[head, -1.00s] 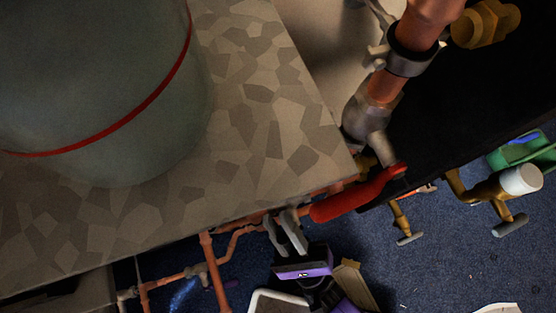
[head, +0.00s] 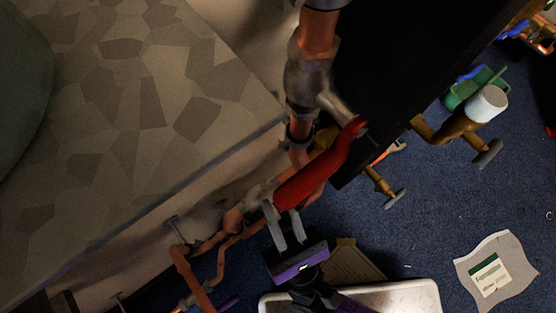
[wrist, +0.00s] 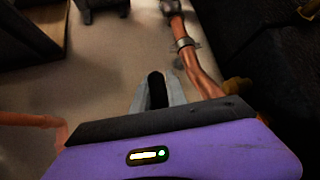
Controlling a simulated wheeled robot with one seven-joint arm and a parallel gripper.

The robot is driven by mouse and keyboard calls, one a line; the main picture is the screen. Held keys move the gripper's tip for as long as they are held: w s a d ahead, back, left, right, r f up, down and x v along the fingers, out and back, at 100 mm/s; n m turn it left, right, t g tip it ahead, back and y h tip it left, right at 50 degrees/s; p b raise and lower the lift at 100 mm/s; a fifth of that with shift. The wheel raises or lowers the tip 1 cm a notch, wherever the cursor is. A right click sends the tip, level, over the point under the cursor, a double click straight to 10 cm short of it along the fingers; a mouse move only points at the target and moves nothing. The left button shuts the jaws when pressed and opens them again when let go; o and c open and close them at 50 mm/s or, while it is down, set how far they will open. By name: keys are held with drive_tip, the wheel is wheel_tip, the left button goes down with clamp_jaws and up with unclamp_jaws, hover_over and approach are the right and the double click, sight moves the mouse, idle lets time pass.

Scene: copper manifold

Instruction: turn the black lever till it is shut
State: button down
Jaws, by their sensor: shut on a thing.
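My gripper (head: 284,219) is shut on the black lever (wrist: 157,88), whose dark end shows between the two grey fingers in the wrist view. My gripper also shows there (wrist: 157,100). In the head view the fingers reach up just below the red lever (head: 322,167), and I cannot make out the black lever there. The red lever sits on a grey valve body on the thick copper pipe (head: 318,32). How far the black lever is turned I cannot tell.
Thin copper pipes (head: 186,272) run at the lower left, close to my gripper. A stone-patterned slab (head: 150,95) fills the upper left. A black panel (head: 400,70) with brass taps (head: 380,185) is at the right. A paper packet (head: 495,268) lies on the blue floor.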

drive_tip(key=shift+w+d+f, duration=0.1)
drive_tip(key=shift+w+d, duration=0.05)
drive_tip(key=shift+d, duration=0.2)
drive_tip(key=c, duration=1.5)
unclamp_jaws()
drive_tip(key=shift+o, duration=0.8)
drive_tip(key=shift+a, duration=0.1)
drive_tip(key=v, duration=0.8)
